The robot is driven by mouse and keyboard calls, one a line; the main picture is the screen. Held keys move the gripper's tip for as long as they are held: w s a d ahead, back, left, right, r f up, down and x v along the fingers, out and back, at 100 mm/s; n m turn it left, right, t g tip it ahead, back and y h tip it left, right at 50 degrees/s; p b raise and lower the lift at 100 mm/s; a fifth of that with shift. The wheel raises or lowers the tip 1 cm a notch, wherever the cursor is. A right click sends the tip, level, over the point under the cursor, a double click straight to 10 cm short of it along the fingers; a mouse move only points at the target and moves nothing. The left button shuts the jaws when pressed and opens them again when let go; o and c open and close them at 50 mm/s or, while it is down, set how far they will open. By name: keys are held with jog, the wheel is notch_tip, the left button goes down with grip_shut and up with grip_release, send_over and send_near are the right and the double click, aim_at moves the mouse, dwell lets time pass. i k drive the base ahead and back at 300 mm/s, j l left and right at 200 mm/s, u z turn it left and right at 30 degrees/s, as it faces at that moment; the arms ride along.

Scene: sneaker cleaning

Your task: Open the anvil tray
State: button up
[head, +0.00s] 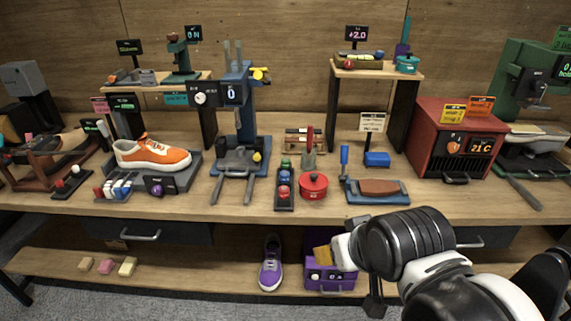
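No part is labelled as the anvil tray. The likeliest match is the dark grey tray-like piece (238,160) with two prongs reaching toward the front, on the blue press (246,115) in the middle of the bench. I cannot tell whether it is open or shut. My gripper (375,298) shows only in part, low at the right of centre, in front of the bench and near the purple box. My own arm hides much of it and its fingertips are not clear. It is well below and to the right of the press.
The bench top (110,208) is crowded. An orange sneaker (155,152) is left of the press. A bottle rack (285,190) and red pot (313,185) are right of it. A purple sneaker (271,265) and purple box (322,281) are on the lower shelf. A drawer (145,236) is under the bench.

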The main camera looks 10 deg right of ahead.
aim_at(240, 159)
jog(key=i+l+u, duration=0.1)
jog(key=i, duration=0.35)
jog(key=i+l, duration=0.15)
jog(key=i, duration=0.3)
jog(key=j+u, duration=0.05)
